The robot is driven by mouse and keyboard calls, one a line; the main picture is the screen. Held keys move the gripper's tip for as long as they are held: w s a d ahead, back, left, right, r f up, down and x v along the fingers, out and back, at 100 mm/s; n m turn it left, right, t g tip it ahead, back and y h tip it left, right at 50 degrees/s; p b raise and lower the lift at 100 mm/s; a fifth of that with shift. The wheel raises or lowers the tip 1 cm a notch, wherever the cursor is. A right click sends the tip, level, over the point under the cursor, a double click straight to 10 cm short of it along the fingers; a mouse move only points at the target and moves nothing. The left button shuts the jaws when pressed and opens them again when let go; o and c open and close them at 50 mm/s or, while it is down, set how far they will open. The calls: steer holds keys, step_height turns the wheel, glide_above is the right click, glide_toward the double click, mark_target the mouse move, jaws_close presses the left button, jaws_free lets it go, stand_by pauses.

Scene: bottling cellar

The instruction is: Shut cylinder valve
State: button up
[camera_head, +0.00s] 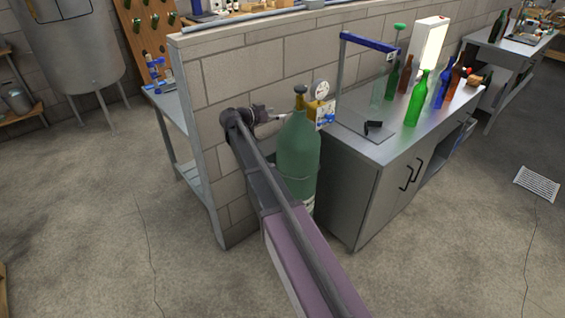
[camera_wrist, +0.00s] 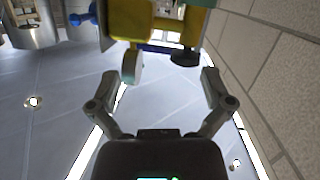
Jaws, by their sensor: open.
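A green gas cylinder (camera_head: 297,158) stands upright between the block wall and the steel cabinet. Its brass-coloured valve top (camera_head: 300,90) shows in the head view, beside a round gauge (camera_head: 320,87) and a yellow fitting (camera_head: 322,110). My gripper (camera_head: 270,121) is just left of the cylinder's shoulder. In the wrist view, my gripper (camera_wrist: 168,80) is open with nothing between its fingertips. Beyond the fingertips are the yellow fitting (camera_wrist: 130,18), a pale teal-edged round part (camera_wrist: 133,66) and a dark knob-like part (camera_wrist: 186,58). I cannot tell whether the fingers touch anything.
The block wall (camera_head: 215,165) runs close along my arm and also fills the right of the wrist view (camera_wrist: 275,70). The steel cabinet (camera_head: 350,165) right of the cylinder carries several bottles. Floor at left (camera_head: 80,220) is clear.

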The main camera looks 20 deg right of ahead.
steer(key=s+a+f+n+g+y, duration=0.1)
steer(key=s+f+n+y, duration=0.2)
steer(key=s+f, duration=0.2)
steer(key=s+a+f+n+g+y, duration=0.1)
steer(key=s+f+y, duration=0.3)
steer(key=s, duration=0.6)
steer(key=shift+s+a+f+n, duration=0.25)
steer(key=shift+a+f+n, duration=0.1)
steer(key=shift+a+n, duration=0.5)
steer(key=w+d+r+m+t+h, duration=0.1)
steer(key=w+d+r+t+h, duration=0.1)
steer(key=w+r, duration=0.4)
steer(key=w+d+r+m+t+h, duration=0.2)
steer(key=w+d+r+t+h, duration=0.1)
steer(key=w+r+t, duration=0.4)
steer(key=w+h, duration=0.1)
steer(key=w, duration=0.2)
steer(key=shift+d, duration=0.25)
steer(key=shift+w+d, duration=0.1)
steer(key=shift+w, duration=0.05)
